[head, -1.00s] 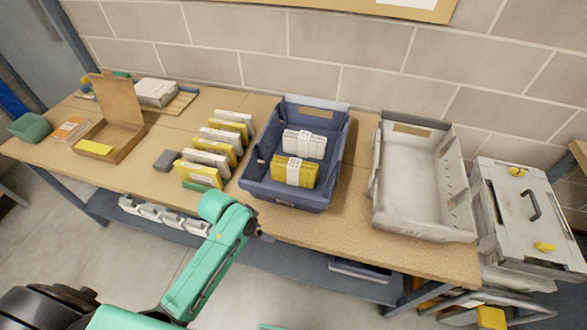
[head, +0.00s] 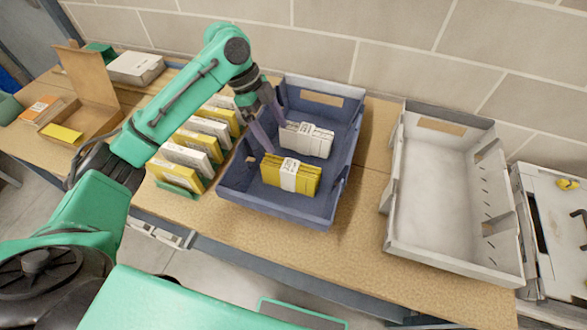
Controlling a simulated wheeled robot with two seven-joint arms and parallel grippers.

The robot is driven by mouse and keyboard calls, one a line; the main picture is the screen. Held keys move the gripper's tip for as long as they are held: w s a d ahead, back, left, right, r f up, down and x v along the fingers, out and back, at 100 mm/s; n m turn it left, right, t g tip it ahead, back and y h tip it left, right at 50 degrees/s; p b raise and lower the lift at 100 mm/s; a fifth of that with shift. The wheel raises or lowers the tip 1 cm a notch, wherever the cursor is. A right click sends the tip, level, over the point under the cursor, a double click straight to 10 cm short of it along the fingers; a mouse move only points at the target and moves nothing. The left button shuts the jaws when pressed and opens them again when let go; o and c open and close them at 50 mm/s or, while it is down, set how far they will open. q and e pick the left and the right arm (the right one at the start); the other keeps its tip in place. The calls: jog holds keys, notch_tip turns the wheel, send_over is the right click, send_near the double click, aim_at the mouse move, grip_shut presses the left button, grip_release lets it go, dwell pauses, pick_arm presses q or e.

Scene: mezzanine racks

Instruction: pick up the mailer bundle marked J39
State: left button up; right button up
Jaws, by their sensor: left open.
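Two banded mailer bundles lie in the blue tote (head: 335,203). One is a white bundle (head: 307,140) towards the back, and the other is a yellow bundle (head: 291,176) with a white band in front of it. Both carry small print that I cannot read, so I cannot tell which is marked J39. My left gripper (head: 277,136) is open, its fingers pointing down over the left part of the tote, close to the left ends of both bundles. It holds nothing. I cannot tell whether a finger touches a bundle. My right gripper is out of view.
A row of upright yellow and white mailers (head: 190,155) stands left of the tote, partly behind my left arm. An empty grey-white tote (head: 450,258) stands to the right. An open cardboard box (head: 92,118) is at the left. Bare tabletop lies between the totes.

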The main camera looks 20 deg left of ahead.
pick_arm(q)
jog(key=p, duration=0.1)
send_over(289, 166)
jog(key=a, duration=0.2)
jog(key=f, duration=0.4)
jog(key=shift+d+f, duration=0.25)
jog(key=shift+f, duration=0.15)
jog(key=x, duration=0.2)
jog(key=p+x, duration=0.2)
jog(key=x, duration=0.1)
jog(key=shift+w+a+f, duration=0.15)
jog(key=shift+a+f, duration=0.1)
jog(key=shift+f, duration=0.25)
jog(key=shift+d+f, duration=0.15)
jog(key=shift+f, duration=0.2)
jog(key=c, duration=0.4)
grip_shut()
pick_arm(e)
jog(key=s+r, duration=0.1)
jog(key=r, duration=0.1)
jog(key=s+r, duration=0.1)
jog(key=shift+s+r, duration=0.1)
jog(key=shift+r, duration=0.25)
